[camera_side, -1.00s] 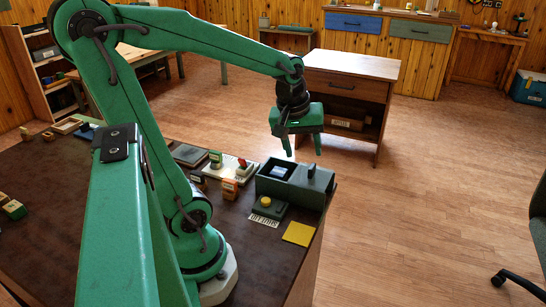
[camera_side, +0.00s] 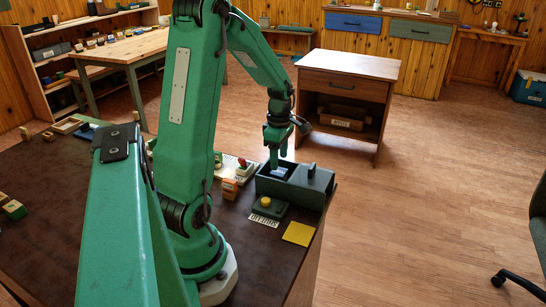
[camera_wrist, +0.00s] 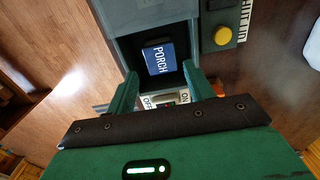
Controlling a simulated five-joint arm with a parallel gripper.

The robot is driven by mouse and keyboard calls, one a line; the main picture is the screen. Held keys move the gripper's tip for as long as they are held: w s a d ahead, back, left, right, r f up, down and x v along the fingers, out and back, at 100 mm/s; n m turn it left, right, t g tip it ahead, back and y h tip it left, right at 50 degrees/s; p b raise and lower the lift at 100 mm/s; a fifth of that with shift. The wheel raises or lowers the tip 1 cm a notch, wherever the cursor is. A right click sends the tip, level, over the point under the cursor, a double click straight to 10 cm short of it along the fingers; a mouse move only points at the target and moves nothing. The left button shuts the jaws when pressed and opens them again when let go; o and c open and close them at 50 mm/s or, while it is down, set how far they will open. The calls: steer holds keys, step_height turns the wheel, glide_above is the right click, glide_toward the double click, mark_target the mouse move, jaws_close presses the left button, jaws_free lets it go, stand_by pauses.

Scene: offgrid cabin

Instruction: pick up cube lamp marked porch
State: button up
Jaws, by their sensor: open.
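The cube lamp marked PORCH (camera_wrist: 158,58) shows its blue face with white letters in the wrist view. It sits in the dark open compartment of a grey-green box (camera_wrist: 150,15). In the side view the box (camera_side: 303,194) stands near the table's right edge, and a bit of the lamp's pale blue top (camera_side: 279,172) shows inside. My gripper (camera_wrist: 160,72) is open and empty, its fingers to the left and right of the lamp's near side. In the side view my gripper (camera_side: 277,162) points down at the compartment opening. I cannot tell whether the fingers touch anything.
A yellow button (camera_side: 266,202) on a green base stands in front of the box. A yellow square (camera_side: 299,233) lies at the table's edge. An orange block (camera_side: 229,187) and a white switch board (camera_side: 241,166) are left of the box. The box's walls are close around my fingers.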

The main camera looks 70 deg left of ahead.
mark_target(279, 171)
steer(key=shift+f, duration=3.9)
steer(key=c, duration=0.8)
steer(key=shift+r, duration=0.15)
steer(key=shift+r, duration=4.9)
